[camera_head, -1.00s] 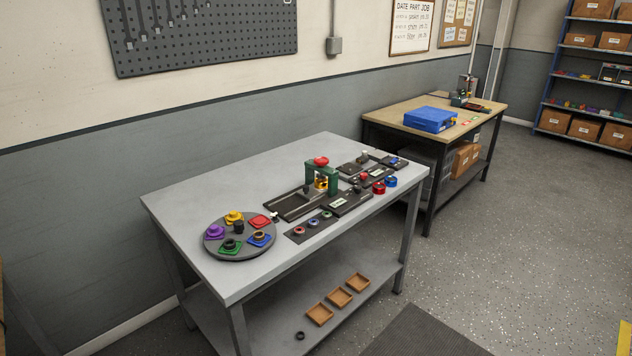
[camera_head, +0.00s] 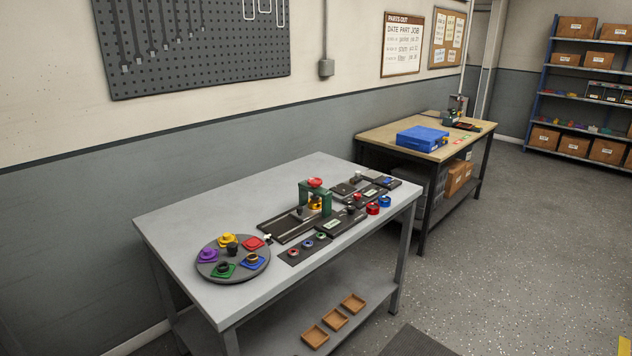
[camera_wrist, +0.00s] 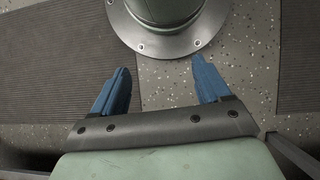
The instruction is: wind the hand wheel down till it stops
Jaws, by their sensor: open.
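The hand wheel (camera_head: 315,183) is red and sits on top of a small green press frame (camera_head: 316,198) on the grey table. A yellow-and-dark part (camera_head: 315,205) is under the frame, too small to make out well. My gripper (camera_wrist: 160,88) shows only in the wrist view, with its two blue fingers wide apart and nothing between them. It points down at the floor near a round bolted base plate (camera_wrist: 190,45), away from the hand wheel.
On the grey table (camera_head: 180,215), a round turntable (camera_head: 208,269) with coloured pieces stands at the left. Dark plates (camera_head: 342,222) and small coloured rings lie around the press. A wooden-topped bench (camera_head: 400,130) with a blue case (camera_head: 422,139) stands behind at the right.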

